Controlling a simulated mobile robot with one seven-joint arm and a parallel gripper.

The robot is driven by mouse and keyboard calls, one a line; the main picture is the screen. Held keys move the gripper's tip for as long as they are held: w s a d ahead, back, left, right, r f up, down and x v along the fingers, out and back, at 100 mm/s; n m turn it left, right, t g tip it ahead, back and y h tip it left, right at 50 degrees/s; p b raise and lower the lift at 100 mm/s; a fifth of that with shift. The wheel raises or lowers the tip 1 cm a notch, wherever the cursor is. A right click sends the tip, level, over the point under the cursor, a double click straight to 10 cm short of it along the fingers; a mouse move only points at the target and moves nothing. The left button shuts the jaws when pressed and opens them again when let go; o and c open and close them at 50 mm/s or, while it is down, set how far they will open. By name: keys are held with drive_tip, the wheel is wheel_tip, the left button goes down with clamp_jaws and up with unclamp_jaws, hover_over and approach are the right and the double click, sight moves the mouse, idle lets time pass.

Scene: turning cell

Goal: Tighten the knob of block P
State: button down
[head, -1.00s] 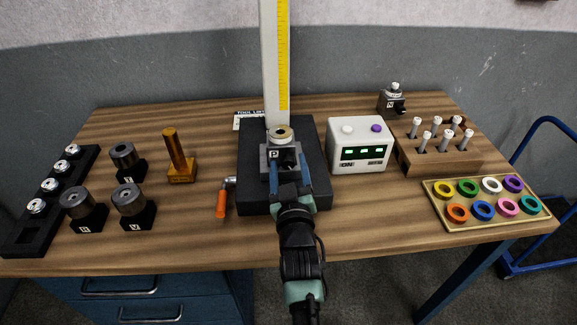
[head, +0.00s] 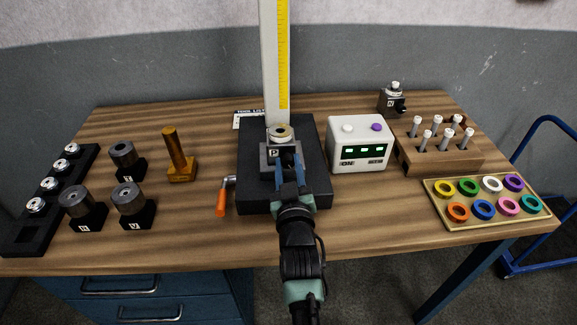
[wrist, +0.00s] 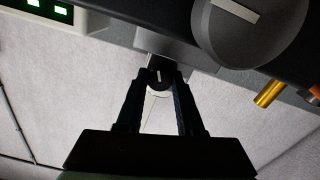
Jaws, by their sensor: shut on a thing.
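Block P (head: 268,155) is a grey block with a P label and a brass-coloured ring on top. It sits on the black plate of the height gauge in the middle of the table. My gripper (head: 289,160) reaches it from the front, its fingers at the block's near face. In the wrist view the fingertips close on the sides of a small dark round knob (wrist: 158,79) with a white mark. The knob sticks out from the block's grey face. In the head view the fingers hide the knob.
The gauge's black base (head: 255,195) has an orange-handled crank (head: 221,203) at its left. A white box (head: 358,145) with green lights stands close on the right. Block K (head: 392,101), a peg rack (head: 440,160) and a ring tray (head: 485,218) lie further right. Several cylinders stand left.

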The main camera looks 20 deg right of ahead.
drive_tip(key=shift+m+b, duration=0.45)
drive_tip(key=shift+m, duration=2.05)
drive_tip(key=shift+f, duration=0.1)
drive_tip(key=c, duration=0.5)
unclamp_jaws()
drive_tip(key=shift+c, duration=0.2)
drive_tip(key=v, duration=1.3)
